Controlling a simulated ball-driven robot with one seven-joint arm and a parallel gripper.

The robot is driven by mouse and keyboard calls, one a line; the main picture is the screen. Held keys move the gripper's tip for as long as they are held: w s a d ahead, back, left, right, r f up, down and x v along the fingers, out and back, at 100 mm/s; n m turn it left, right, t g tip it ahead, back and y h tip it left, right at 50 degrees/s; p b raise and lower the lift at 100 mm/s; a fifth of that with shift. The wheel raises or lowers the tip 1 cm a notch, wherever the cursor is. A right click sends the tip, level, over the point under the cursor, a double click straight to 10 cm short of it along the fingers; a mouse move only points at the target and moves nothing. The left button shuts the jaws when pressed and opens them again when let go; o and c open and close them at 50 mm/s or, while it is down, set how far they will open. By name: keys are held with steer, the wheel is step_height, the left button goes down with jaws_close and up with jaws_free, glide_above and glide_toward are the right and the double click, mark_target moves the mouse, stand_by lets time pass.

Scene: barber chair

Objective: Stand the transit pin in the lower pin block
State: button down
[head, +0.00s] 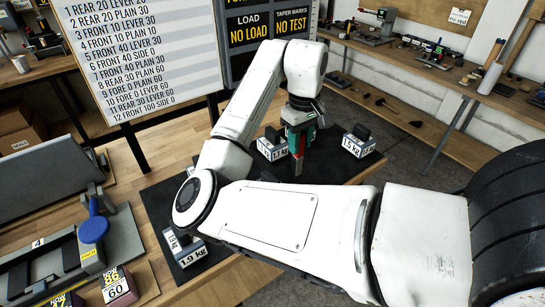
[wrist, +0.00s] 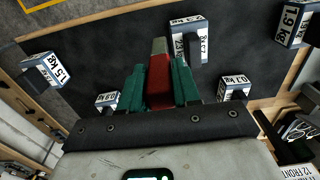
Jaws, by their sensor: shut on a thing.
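My gripper (head: 299,138) has green fingers and hangs over the black mat. It is shut on a red bar with a grey end, which I take to be the transit pin (head: 299,163). In the wrist view the red pin (wrist: 159,88) sits between the green fingers (wrist: 159,86), its grey end pointing away from the palm. The pin is held roughly upright in the head view; whether its lower end touches the mat I cannot tell. No block is clearly readable as the lower pin block. A grey fixture (head: 122,240) with a blue round piece (head: 93,230) stands at the left.
Several labelled weights stand on the black mat (head: 154,205), including a 1.5 kg one (head: 358,142) and a 1.9 kg one (head: 185,248). A dark sloping panel (head: 50,180) lies at the left. My white arm hides much of the mat. A board stands behind.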

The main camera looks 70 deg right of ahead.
steer(key=w+d+f+b, duration=0.1)
steer(key=w+d+f, duration=0.7)
steer(key=f, duration=0.4)
steer(key=shift+d+f, duration=0.2)
steer(key=shift+d, duration=0.45)
steer(key=shift+s+f, duration=0.1)
steer(key=c, duration=0.8)
jaws_free()
